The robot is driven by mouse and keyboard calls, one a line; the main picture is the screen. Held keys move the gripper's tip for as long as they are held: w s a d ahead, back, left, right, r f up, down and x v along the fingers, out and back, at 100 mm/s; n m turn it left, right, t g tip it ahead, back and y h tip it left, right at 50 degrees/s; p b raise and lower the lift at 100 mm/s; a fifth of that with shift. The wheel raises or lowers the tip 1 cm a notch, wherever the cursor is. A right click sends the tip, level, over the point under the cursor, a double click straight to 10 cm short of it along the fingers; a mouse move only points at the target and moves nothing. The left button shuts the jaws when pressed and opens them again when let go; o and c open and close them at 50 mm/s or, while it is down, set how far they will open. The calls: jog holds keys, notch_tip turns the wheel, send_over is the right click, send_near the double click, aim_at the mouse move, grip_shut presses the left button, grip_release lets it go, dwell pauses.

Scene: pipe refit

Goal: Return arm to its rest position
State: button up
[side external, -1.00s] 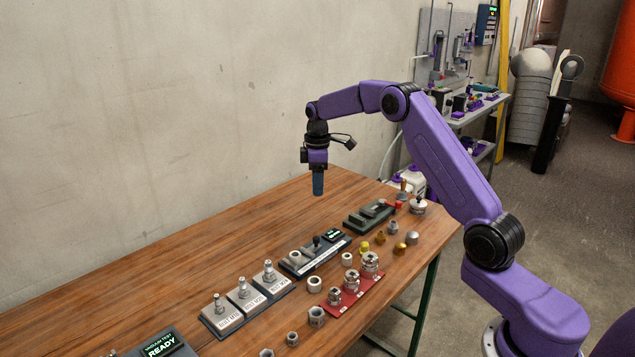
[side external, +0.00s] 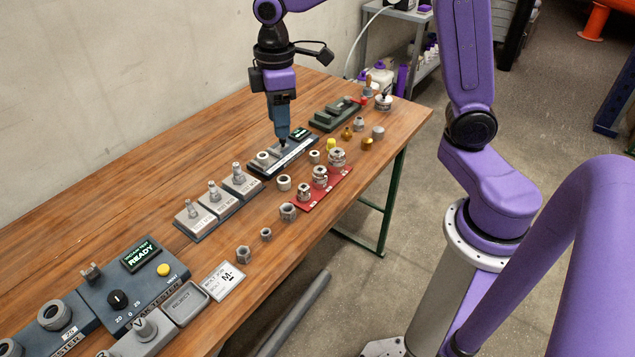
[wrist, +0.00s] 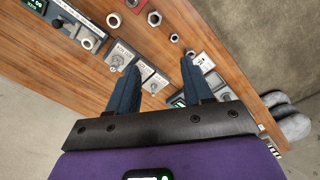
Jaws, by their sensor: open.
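My gripper (side external: 283,142) points down over the workbench (side external: 130,185), its tip in line with a dark device (side external: 290,160) with a small lit screen. The height of the gap beneath it is hard to judge. In the wrist view my gripper (wrist: 158,68) has its two blue fingers spread apart, with nothing held between them. The bench top and a row of grey blocks with upright fittings (wrist: 150,82) show beyond the fingers.
Three grey blocks with fittings (side external: 215,197) stand near the bench middle. A red plate (side external: 325,188) carries metal fittings. Loose nuts (side external: 243,254) lie near the front edge. A tester reading READY (side external: 140,254) is at lower left. The rear left bench is clear.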

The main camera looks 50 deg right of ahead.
jog(key=s+d+f+n, duration=0.1)
jog(key=s+d+f, duration=0.1)
jog(key=s, duration=2.3)
jog(key=shift+d+n, duration=0.2)
jog(key=shift+n, duration=0.2)
